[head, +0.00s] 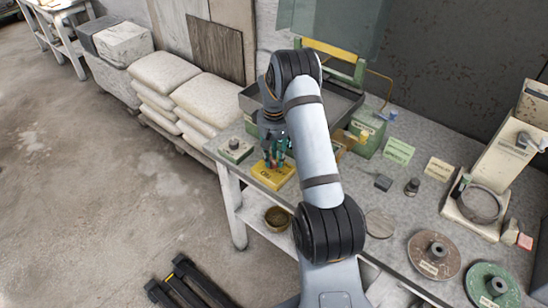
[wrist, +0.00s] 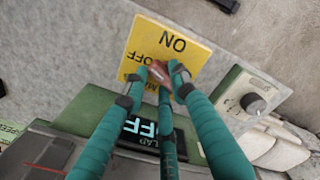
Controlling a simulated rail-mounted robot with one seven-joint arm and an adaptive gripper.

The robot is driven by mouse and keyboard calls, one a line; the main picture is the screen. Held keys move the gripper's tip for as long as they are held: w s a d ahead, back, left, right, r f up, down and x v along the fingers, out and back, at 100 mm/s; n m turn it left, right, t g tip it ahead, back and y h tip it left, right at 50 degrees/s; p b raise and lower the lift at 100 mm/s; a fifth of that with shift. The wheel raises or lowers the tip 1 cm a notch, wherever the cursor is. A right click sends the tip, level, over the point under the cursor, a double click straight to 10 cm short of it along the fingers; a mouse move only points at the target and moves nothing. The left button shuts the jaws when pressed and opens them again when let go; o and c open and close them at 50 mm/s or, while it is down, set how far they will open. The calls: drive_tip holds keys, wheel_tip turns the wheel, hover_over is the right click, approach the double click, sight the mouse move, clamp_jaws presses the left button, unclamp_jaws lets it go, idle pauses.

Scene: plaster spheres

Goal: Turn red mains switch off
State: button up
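The red mains switch (wrist: 158,70) is a small dull red lever on a yellow plate (wrist: 188,47) with black lettering, ON and OFF, upside down in the wrist view. In the head view the yellow switch box (head: 260,176) sits at the bench's left front edge, and the lever is hidden there. My gripper (wrist: 157,82) has teal fingers reaching down over the plate, their tips close around the lever. It shows in the head view (head: 275,162) just above the box. Whether the fingers press on the lever I cannot tell. The fingers cover part of the lettering.
A grey-green box with a dark knob (wrist: 255,104) stands beside the switch box. A green unit with a lit display (wrist: 140,127) is on the other side. The bench (head: 335,215) holds plaster-working items and discs at the right. Sacks (head: 165,72) are stacked at the left.

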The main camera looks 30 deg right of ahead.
drive_tip(key=shift+w, duration=0.1)
clamp_jaws()
drive_tip(key=shift+r, duration=0.1)
drive_tip(key=n, duration=0.5)
drive_tip(key=shift+w+d, duration=0.15)
drive_tip(key=shift+w, duration=0.15)
drive_tip(key=shift+r, duration=0.1)
drive_tip(key=shift+o, duration=1.3)
unclamp_jaws()
drive_tip(key=shift+o, duration=1.2)
drive_tip(key=shift+s, duration=0.15)
